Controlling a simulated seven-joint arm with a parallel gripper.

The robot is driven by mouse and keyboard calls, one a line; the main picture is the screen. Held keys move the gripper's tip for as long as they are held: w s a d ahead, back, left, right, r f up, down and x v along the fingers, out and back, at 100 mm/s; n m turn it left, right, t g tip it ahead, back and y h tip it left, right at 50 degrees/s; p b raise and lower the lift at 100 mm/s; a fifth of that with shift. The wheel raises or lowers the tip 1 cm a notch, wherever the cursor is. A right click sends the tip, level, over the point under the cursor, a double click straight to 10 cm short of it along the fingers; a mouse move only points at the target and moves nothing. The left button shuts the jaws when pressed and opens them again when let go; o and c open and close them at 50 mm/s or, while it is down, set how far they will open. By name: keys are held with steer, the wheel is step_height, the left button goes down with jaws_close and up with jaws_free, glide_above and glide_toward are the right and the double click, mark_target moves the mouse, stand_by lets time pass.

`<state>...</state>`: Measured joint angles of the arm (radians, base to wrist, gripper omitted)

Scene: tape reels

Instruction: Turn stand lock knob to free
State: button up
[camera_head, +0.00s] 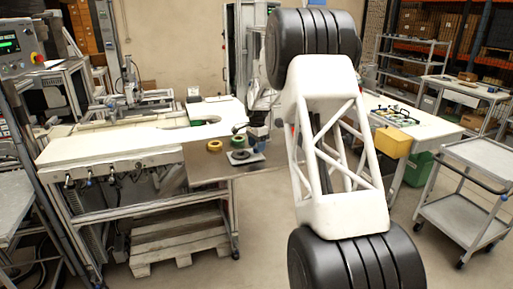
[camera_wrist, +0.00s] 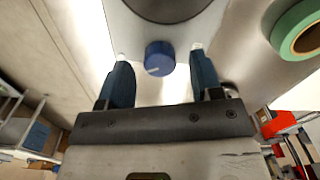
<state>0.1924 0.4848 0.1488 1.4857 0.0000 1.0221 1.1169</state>
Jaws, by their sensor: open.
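The blue lock knob (camera_wrist: 160,58) shows in the wrist view, round, with a pale line on its face. It sits at the edge of the grey stand (camera_wrist: 150,25), beside a dark round part (camera_wrist: 168,6). My gripper (camera_wrist: 160,53) is open, with one dark blue finger on each side of the knob. Gaps show between the fingers and the knob, and I see no contact. In the head view the stand (camera_head: 246,158) is on the brown table section, and the knob is too small to make out clearly there.
A green tape reel (camera_wrist: 300,30) is to the right of the knob in the wrist view. In the head view a yellow reel (camera_head: 214,145) lies left of the stand on the brown table (camera_head: 205,173). My arm hides the area to the right.

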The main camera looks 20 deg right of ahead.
steer(key=shift+f, duration=0.55)
steer(key=shift+c, duration=0.2)
steer(key=c, duration=0.9)
steer(key=shift+n, duration=2.3)
steer(key=shift+r, duration=0.1)
steer(key=o, duration=0.9)
